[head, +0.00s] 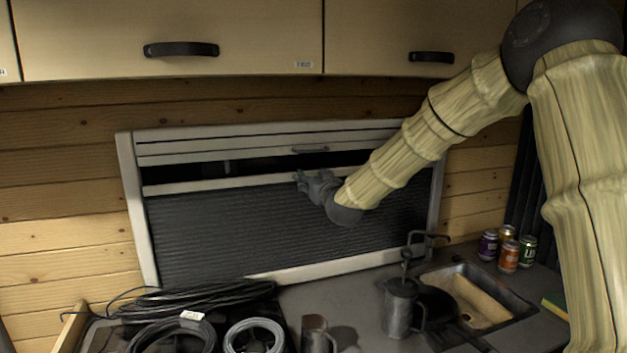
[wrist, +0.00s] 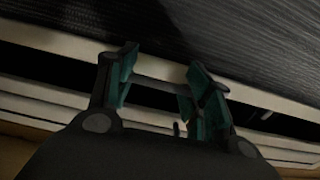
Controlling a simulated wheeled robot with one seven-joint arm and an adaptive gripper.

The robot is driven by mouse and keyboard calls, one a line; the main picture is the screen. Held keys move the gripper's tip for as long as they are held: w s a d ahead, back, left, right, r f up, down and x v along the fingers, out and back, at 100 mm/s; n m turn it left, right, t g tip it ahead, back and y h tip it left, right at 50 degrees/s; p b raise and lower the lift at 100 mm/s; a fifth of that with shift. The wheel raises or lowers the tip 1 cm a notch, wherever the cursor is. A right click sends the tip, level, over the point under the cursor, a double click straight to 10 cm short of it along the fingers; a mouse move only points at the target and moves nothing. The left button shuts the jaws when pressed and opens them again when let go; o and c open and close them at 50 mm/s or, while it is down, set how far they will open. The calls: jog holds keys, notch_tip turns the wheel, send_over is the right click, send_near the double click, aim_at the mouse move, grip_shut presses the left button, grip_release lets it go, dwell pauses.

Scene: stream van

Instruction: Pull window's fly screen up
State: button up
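The window (head: 128,200) has a pale frame on the wooden wall. A dark pleated fly screen (head: 230,235) covers most of its opening from the bottom up, topped by a pale bar (head: 220,183). A dark gap lies between this bar and the frame's slatted top. My gripper (head: 303,180) is at the bar, right of its middle. In the wrist view, the green-padded fingers (wrist: 160,65) are spread apart, with their tips over the bar (wrist: 60,40) and the pleated screen (wrist: 260,40) just beyond. Whether they touch the bar cannot be told.
Wooden cabinets (head: 170,85) with dark handles hang above the window. Below are coiled cables (head: 190,300), a mug (head: 316,335), a metal pot (head: 400,308), a sink (head: 505,295) and several cans (head: 509,256). My arm crosses the window's upper right.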

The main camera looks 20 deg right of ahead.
jog(key=o, duration=0.9)
jog(key=shift+c, duration=0.2)
jog(key=shift+s, duration=0.1)
jog(key=s, duration=1.2)
